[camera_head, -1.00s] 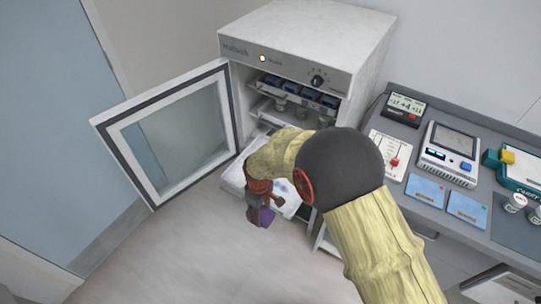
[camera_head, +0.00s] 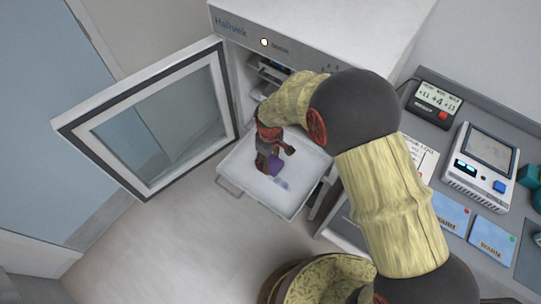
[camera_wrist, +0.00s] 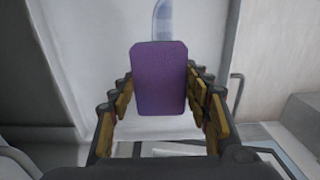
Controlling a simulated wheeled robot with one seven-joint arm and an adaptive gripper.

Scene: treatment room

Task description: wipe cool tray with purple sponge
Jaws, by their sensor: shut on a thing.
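The purple sponge (camera_head: 275,163) is held in my gripper (camera_head: 269,152), low over the pulled-out white tray (camera_head: 250,185) of the small fridge. In the wrist view the sponge (camera_wrist: 160,78) stands between the two fingers of my gripper (camera_wrist: 160,105), which are shut on it. The tray has a front handle, and a faint bluish smear (camera_head: 282,183) shows on its floor beside the sponge. I cannot tell whether the sponge touches the tray floor. My arm hides the tray's back right part.
The fridge (camera_head: 290,45) has its glass door (camera_head: 160,120) swung open to the left of the tray. Inner shelves are partly hidden behind my arm. A counter on the right holds a temperature display (camera_head: 436,102), a white device (camera_head: 482,165) and blue cards (camera_head: 492,240).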

